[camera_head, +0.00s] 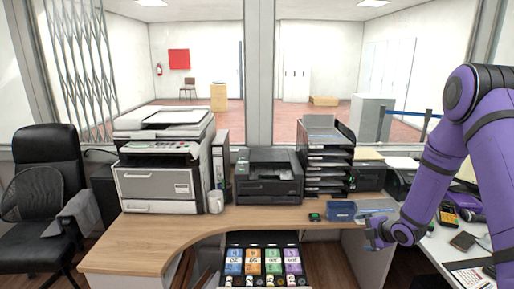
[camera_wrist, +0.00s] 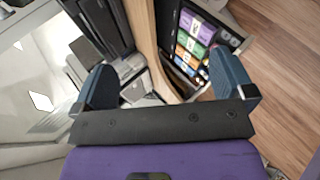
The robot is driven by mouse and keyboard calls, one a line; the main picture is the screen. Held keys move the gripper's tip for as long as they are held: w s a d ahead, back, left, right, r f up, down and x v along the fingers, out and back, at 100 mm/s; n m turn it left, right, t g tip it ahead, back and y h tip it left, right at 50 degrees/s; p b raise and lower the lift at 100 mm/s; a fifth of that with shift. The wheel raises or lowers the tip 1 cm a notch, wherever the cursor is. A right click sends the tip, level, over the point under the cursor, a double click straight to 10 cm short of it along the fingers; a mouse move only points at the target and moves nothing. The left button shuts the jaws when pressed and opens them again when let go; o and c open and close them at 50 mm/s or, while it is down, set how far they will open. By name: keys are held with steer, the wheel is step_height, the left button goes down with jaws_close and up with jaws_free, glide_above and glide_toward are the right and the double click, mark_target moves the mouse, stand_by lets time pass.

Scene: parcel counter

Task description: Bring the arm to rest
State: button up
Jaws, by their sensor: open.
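My purple arm (camera_head: 440,170) comes in from the right side of the head view, bent at the elbow. My gripper (camera_head: 369,233) hangs at the front right edge of the wooden counter (camera_head: 240,222), close to a blue box. In the wrist view my gripper (camera_wrist: 165,90) has its two fingers wide apart with nothing between them. Beyond the fingers that view shows the counter's edge and an open cash drawer (camera_wrist: 218,22) with coloured notes.
The open cash drawer (camera_head: 231,281) juts out below the counter front. A blue box (camera_head: 342,210) and a small green-topped item (camera_head: 314,217) lie near my gripper. A printer (camera_head: 268,178), a copier (camera_head: 160,180) and a tray stack (camera_head: 326,160) line the back. A black chair (camera_head: 45,200) stands left.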

steer(key=s+r+m+g+h, duration=0.1)
steer(key=s+r+m+h, duration=0.35)
steer(key=r, duration=0.95)
steer(key=s+r+m+h, duration=0.1)
steer(key=s+r+m, duration=0.6)
steer(key=r, duration=0.8)
steer(key=s+a+r+m+g, duration=0.1)
steer(key=s+a+r+m, duration=0.1)
steer(key=s, duration=0.7)
steer(key=s+a+r+m+g+y, duration=0.1)
steer(key=s+a+r+m, duration=0.2)
steer(key=s, duration=0.7)
steer(key=s+a+r+m+g, duration=0.1)
steer(key=s+r+m, duration=0.3)
steer(key=s, duration=0.5)
steer(key=shift+s+a+r+m, duration=0.2)
steer(key=shift+a+m, duration=0.25)
steer(key=shift+a, duration=0.3)
steer(key=shift+w+r+y, duration=0.1)
steer(key=shift+y, duration=0.15)
